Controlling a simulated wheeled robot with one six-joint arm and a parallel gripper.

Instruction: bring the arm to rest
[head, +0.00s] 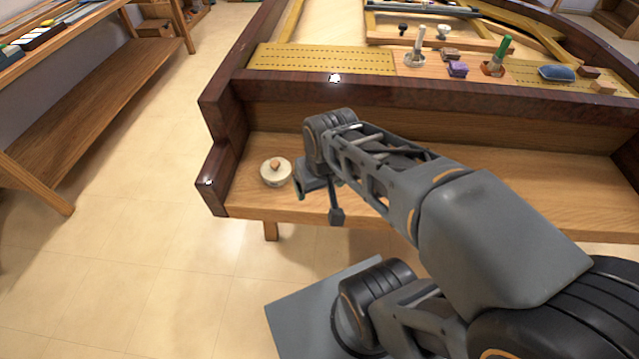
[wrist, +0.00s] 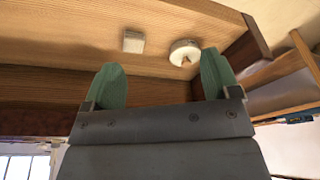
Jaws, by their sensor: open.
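My gripper (head: 318,203) is over the front part of the piano's wooden keybed (head: 250,197), near its left end. In the wrist view my gripper (wrist: 162,80) shows two green fingertips wide apart, with nothing between them. My arm reaches in from the lower right of the head view and is bent, stretched out over the keybed. A round cream pot with a wooden knob (head: 276,172) stands on the keybed just left of my gripper, apart from it. It also shows in the wrist view (wrist: 184,53).
A small pale square block (wrist: 133,41) lies on the keybed; my arm hides it in the head view. Tools and small parts, including a blue piece (head: 556,73), lie on the piano top. A wooden workbench (head: 90,90) stands left, with clear floor (head: 150,230) between.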

